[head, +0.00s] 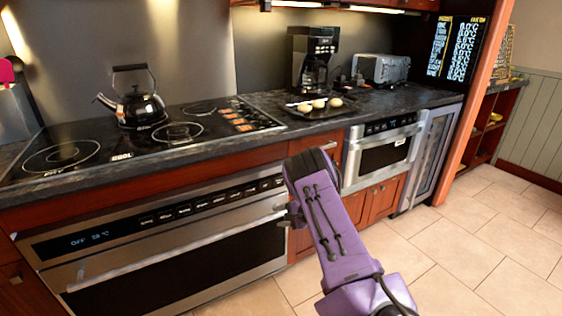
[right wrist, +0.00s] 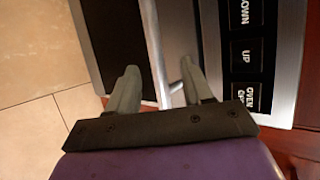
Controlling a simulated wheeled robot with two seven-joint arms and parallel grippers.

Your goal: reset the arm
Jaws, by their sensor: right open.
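My right arm, purple, reaches in from the bottom of the head view. Its gripper (head: 288,214) is at the right end of the large oven's front, partly hidden behind the arm. In the right wrist view my right gripper (right wrist: 158,84) is open, with two grey fingers apart. A silver handle bar (right wrist: 152,45) lies in the gap between the fingers; I cannot tell whether they touch it. The large oven (head: 160,255) is shut, with its display and button row above the handle. My left gripper is not in view.
A kettle (head: 136,100) stands on the black cooktop (head: 85,165). A tray (head: 290,106) with several round buns lies before a coffee maker (head: 313,60); a toaster (head: 382,68) stands right. A smaller built-in appliance (head: 382,158) is shut. Tiled floor (head: 460,240) at right is clear.

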